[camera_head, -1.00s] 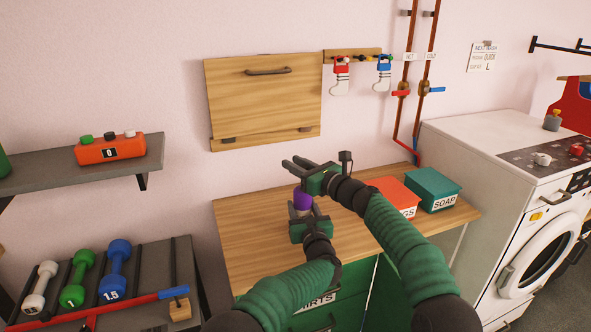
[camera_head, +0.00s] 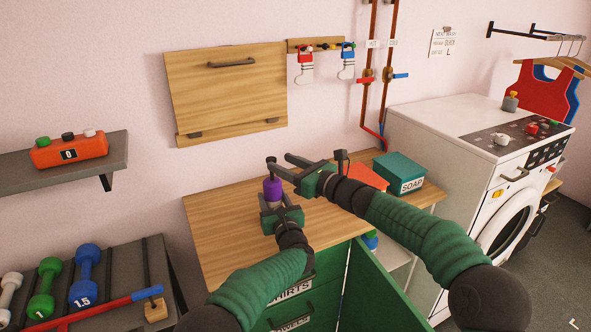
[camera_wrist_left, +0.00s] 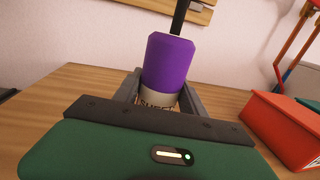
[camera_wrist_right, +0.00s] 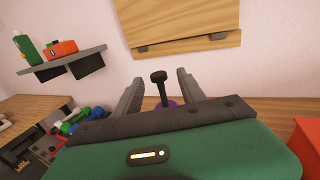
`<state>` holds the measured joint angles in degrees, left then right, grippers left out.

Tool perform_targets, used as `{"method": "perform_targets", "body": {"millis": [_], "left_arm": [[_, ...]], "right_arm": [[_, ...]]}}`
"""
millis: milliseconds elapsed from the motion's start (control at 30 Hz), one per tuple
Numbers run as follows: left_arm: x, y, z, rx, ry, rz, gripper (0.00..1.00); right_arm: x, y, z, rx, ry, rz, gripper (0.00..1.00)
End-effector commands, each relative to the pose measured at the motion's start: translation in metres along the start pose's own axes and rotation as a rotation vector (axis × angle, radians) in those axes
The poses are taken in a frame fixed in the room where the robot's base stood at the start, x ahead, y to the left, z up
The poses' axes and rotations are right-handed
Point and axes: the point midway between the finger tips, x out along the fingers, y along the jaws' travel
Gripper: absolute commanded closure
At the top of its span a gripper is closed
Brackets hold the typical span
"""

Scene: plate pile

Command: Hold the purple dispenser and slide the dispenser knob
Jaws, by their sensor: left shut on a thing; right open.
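The purple dispenser (camera_head: 272,188) stands upright at the wooden counter, with a light labelled band low on its body. It also shows in the left wrist view (camera_wrist_left: 168,62). My left gripper (camera_head: 275,208) is shut around its lower part. The dark dispenser knob (camera_head: 271,165) rises from its top and shows in the right wrist view (camera_wrist_right: 158,77). My right gripper (camera_head: 279,165) is open beside the knob, its fingers on either side of it in the right wrist view. Contact between these fingers and the knob cannot be told.
A red box (camera_head: 362,177) and a teal soap box (camera_head: 400,172) stand on the counter (camera_head: 220,222) to the right. A green cabinet door (camera_head: 383,285) hangs open below. Dumbbells on a rack (camera_head: 125,262) are at lower left. A wooden panel (camera_head: 226,95) is on the wall.

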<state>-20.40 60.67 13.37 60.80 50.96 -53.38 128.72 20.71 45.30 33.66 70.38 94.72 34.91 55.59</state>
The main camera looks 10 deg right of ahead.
Motion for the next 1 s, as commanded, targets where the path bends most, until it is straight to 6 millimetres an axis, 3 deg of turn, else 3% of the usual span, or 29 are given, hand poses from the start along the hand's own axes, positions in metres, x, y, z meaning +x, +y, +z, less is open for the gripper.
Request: {"method": "perform_targets", "body": {"millis": [100,200,600,633,800,1000], "left_arm": [[0.000,0.000,0.001,0.000,-0.001,0.000,1.00],[0.000,0.000,0.001,0.000,-0.001,0.000,1.00],[0.001,0.001,0.001,0.000,-0.002,0.000,1.00],[0.001,0.000,0.001,0.000,-0.002,0.000,0.50],[0.000,0.000,0.001,0.000,-0.001,0.000,0.28],[0.001,0.000,0.000,0.000,-0.001,0.000,0.26]], "right_arm": [[-0.025,-0.002,0.000,-0.001,0.001,-0.003,0.53],[-0.037,-0.001,-0.001,-0.001,0.001,-0.002,0.53],[-0.042,-0.001,-0.001,0.000,0.000,-0.001,0.53],[-0.042,-0.001,-0.001,-0.001,0.000,-0.001,0.53],[-0.042,-0.001,-0.001,0.000,0.000,-0.001,0.53],[-0.042,-0.001,-0.001,0.000,0.000,-0.001,0.53]]}}
